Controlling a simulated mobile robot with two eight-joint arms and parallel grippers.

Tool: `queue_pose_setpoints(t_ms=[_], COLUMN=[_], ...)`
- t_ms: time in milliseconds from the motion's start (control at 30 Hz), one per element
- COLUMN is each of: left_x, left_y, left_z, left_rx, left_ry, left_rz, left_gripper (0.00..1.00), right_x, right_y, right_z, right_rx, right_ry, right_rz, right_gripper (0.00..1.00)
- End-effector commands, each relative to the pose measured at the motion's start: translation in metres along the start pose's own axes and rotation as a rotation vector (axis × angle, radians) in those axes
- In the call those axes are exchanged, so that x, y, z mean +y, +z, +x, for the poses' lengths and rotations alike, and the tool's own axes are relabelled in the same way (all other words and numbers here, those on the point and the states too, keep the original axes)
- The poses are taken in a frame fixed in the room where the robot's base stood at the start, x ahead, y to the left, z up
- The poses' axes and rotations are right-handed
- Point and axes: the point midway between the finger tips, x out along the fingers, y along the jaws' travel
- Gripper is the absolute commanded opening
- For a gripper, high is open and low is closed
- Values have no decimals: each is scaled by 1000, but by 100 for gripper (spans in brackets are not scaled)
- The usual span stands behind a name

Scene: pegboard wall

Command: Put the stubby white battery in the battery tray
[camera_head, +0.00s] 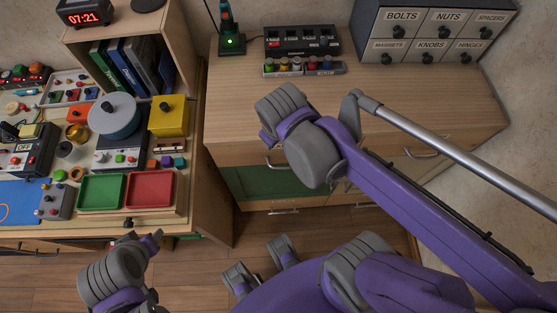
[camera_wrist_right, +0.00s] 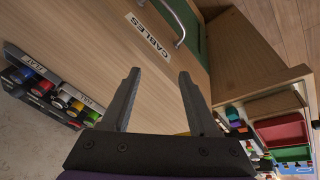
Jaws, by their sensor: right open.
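A row of small coloured cylinders stands in a low grey tray (camera_head: 334,68) on the dresser top, in front of a black device; the tray may be the battery tray. The right wrist view shows cylinders by labels reading FLAT (camera_wrist_right: 32,61) and FULL (camera_wrist_right: 92,103). I cannot tell which is the stubby white battery. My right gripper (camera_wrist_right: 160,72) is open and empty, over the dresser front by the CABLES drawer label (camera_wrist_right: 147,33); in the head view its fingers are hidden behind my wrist. My left gripper (camera_head: 150,240) is low at the left, its jaw opening unclear.
A black device (camera_head: 300,40) and a green-lit stand (camera_head: 231,42) are at the dresser's back. A labelled drawer cabinet (camera_head: 432,32) stands right. The left workbench holds a green tray (camera_head: 102,191), a red tray (camera_head: 150,188) and clutter. The dresser's middle top (camera_head: 400,115) is clear.

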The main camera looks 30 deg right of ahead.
Motion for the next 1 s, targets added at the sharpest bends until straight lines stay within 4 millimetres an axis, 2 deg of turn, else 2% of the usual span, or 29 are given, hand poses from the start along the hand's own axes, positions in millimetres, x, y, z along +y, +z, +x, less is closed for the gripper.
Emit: queue_pose_setpoints(t_ms=[33, 100, 300, 667, 833, 1000], left_x=[0, 0, 0, 0, 0, 0], left_y=[0, 0, 0, -1, -17, -19], left_z=[0, 0, 0, -1, -21, -23], left_rx=[0, 0, 0, 0, 12, 13], left_ry=[0, 0, 0, 0, 0, 0], left_rz=[0, 0, 0, 0, 0, 0], left_gripper=[52, 52, 52, 52, 52, 52], right_x=[-10, -22, -41, -42, -36, -36], right_y=[14, 27, 46, 47, 35, 34], right_z=[4, 8, 16, 16, -6, -8], right_rx=[40, 87, 165, 175, 186, 187], right_ry=[-22, -52, -104, -111, -110, -109], right_rz=[56, 129, 255, 272, 272, 272], right_gripper=[61, 61, 61, 61, 61, 61])
